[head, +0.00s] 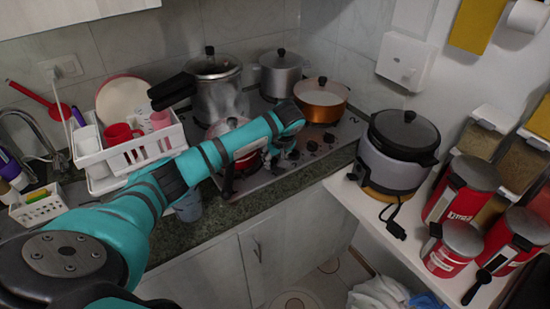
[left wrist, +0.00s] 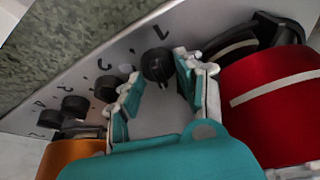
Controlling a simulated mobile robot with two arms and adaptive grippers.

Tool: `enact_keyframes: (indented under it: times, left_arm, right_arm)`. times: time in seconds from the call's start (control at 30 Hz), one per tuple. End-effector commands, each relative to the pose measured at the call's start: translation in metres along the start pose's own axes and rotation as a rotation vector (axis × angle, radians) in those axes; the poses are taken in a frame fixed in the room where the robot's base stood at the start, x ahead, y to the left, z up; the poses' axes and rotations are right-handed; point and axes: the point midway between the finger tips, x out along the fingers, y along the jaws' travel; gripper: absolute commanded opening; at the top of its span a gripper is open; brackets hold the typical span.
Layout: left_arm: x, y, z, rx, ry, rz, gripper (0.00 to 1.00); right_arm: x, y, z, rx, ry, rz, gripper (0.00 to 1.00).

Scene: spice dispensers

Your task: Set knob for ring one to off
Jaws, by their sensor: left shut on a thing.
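The black knob for ring one (left wrist: 158,65) is on the grey stove panel in the left wrist view, beside a printed mark that looks like a 1. My left gripper (left wrist: 166,90) has one finger on each side of it and is shut on it. In the head view my left gripper (head: 287,153) is at the stove's front edge, and this knob is hidden or too small to make out. Other black knobs (left wrist: 107,88) run to the left along the panel (left wrist: 130,40). The knob's exact pointer angle cannot be told. My right gripper is not in view.
A red pot (left wrist: 280,100) with a black handle (left wrist: 245,40) is close to the right finger. A copper pot (head: 320,100) and steel pots (head: 217,90) stand on the stove. A dish rack (head: 135,150) is left, and a rice cooker (head: 398,150) is right.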

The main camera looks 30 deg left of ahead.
Motion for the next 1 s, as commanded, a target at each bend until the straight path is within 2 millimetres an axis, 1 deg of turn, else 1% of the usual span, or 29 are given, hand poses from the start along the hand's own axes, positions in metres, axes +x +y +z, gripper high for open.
enact_keyframes:
  times: [0.13,0.3,0.6,0.63,0.67,0.9,1.0]
  left_arm:
    - [0.0013,0.0013,-0.0004,-0.104,0.001,-0.043,0.04]
    - [0.0008,0.0011,-0.0003,-0.208,0.000,-0.087,0.04]
    - [-0.0002,0.0007,-0.0004,-0.220,0.000,-0.091,0.04]
    - [-0.0002,0.0007,-0.0004,-0.220,0.000,-0.091,0.40]
    - [-0.0002,0.0007,-0.0005,-0.220,0.000,-0.091,0.44]
    - [-0.0003,0.0007,-0.0004,-0.219,0.000,-0.091,0.44]
    - [-0.0046,0.0014,-0.0010,-0.219,0.001,-0.090,0.44]
  right_arm:
    - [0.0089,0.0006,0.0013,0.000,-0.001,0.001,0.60]
    - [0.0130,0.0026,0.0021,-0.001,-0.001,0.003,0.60]
    - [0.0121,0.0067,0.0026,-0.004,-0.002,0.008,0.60]
    - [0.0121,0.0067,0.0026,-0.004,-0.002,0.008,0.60]
    - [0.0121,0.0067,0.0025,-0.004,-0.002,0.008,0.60]
    - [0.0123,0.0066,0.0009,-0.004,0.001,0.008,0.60]
    - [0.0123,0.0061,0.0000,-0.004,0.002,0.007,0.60]
